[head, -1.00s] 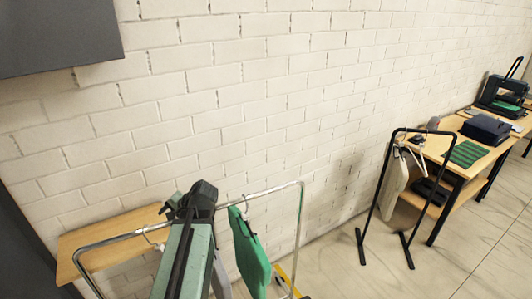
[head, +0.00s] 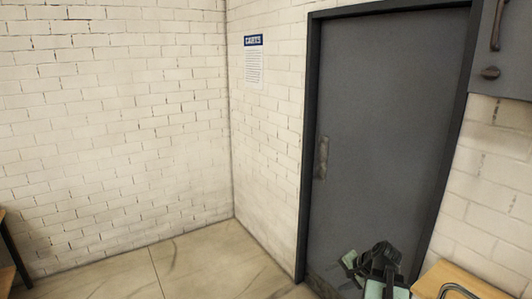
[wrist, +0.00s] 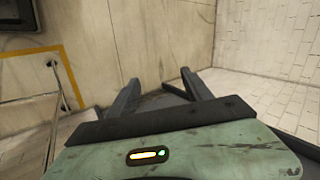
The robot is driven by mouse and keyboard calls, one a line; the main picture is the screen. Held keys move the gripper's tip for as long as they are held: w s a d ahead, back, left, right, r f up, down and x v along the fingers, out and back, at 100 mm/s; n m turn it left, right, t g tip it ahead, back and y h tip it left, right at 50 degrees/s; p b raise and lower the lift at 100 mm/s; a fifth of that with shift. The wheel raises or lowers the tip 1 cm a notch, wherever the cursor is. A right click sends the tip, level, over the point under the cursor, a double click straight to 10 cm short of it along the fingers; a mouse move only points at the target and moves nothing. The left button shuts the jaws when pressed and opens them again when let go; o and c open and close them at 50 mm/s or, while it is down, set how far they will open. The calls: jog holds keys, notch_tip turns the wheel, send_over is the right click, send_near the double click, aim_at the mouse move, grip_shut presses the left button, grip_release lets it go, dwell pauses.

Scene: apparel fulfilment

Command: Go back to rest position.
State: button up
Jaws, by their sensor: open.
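My gripper (wrist: 163,88) shows in the wrist view with its two dark fingers spread apart and nothing between them. Behind the fingers is my green gripper body with a small lit indicator. In the head view my arm's end (head: 375,262) is low at the right, in front of the grey door. The fingers cannot be made out clearly there. I see no object held.
A grey door (head: 385,130) in a dark frame stands at the right. A wooden top (head: 455,278) with a metal rail is at lower right, below a grey box (head: 500,60). A notice (head: 254,62) hangs by the corner. Floor at lower left (head: 170,265) is clear.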

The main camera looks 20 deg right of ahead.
jog(key=w+a+f+n+g+y+b, duration=0.1)
jog(key=w+a+f+n, duration=0.2)
jog(key=a, duration=0.6)
jog(key=w+a+f+n+g+b, duration=0.1)
jog(key=w+a+f+n+b, duration=0.15)
jog(key=a, duration=0.75)
jog(key=w+a+f+n+g+y+b, duration=0.1)
jog(key=w+a+f+n+g, duration=0.15)
jog(key=a, duration=0.65)
jog(key=s+a+f+n+g+h+b, duration=0.1)
jog(key=a+f+n+h+b, duration=0.2)
jog(key=a, duration=1)
jog(key=s+d+n, duration=0.1)
jog(key=s+d+n+g+p, duration=0.1)
jog(key=s+d+n, duration=0.1)
jog(key=shift+s+d+f+g+h+p, duration=0.15)
jog(key=shift+d+f+g+h+p, duration=0.15)
jog(key=shift+g+h, duration=0.1)
